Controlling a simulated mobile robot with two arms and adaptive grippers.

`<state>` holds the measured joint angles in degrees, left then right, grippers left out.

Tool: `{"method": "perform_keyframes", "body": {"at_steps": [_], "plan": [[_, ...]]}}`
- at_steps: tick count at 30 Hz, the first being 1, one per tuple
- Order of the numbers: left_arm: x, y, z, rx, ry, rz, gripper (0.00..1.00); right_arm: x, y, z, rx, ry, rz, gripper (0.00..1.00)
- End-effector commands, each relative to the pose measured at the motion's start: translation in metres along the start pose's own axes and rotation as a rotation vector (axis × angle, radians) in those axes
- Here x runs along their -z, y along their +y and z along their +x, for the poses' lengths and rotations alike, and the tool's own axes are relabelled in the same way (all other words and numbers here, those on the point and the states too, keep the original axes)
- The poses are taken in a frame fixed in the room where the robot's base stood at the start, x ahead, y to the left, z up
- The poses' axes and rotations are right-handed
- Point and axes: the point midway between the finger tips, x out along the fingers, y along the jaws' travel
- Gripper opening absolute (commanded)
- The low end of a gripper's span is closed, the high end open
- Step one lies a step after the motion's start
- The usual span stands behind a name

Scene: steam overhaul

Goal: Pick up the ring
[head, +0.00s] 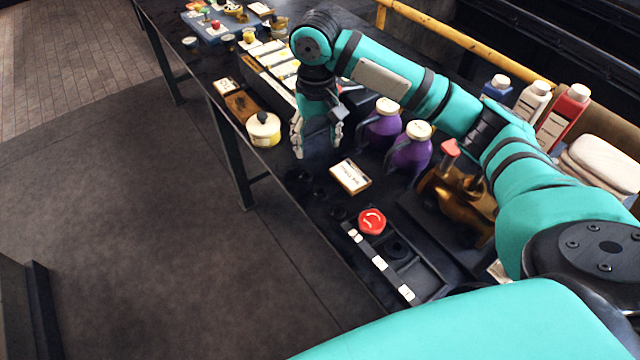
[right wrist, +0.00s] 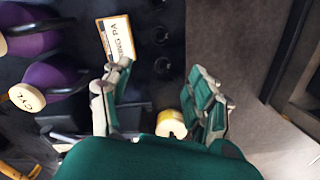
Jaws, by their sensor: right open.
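My right gripper (head: 318,146) hangs fingers down above the dark bench, open and empty. Its two fingers also show spread apart in the right wrist view (right wrist: 160,85). Several small dark round pieces lie on the bench near the front edge, one of them here (head: 318,193); they also show beyond the fingers in the right wrist view (right wrist: 161,65). They may be rings, but they are too dark to be sure. A red round piece with a white mark (head: 372,221) sits at a black slotted tray (head: 428,283). My left gripper is not in view.
A labelled box (head: 350,176) lies beside the dark pieces. A cream and yellow tin (head: 263,131) stands left of the gripper. Purple bottles (head: 410,152) stand to its right, with a brass-coloured fitting (head: 460,200) nearby. The floor left of the bench is clear.

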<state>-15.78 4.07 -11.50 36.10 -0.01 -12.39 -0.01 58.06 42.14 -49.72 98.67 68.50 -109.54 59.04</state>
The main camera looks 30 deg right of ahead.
Motion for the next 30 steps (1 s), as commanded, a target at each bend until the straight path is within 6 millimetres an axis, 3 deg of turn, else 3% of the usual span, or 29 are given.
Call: {"method": "perform_keyframes", "body": {"at_steps": [4, 9, 13, 21, 30], "plan": [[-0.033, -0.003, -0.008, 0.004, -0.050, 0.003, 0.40, -0.001, 0.001, 0.033, -0.003, -0.004, 0.001, 0.59], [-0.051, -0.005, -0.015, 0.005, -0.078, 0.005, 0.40, -0.001, 0.001, 0.069, -0.002, -0.004, 0.001, 0.59], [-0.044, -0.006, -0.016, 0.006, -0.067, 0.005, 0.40, -0.001, 0.001, 0.089, -0.001, -0.001, 0.000, 0.59], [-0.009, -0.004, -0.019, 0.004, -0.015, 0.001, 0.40, -0.005, 0.002, 0.108, -0.002, -0.002, 0.000, 0.59], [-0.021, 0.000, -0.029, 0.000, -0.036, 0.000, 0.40, -0.012, 0.005, 0.147, 0.000, 0.001, 0.000, 0.59]]}}
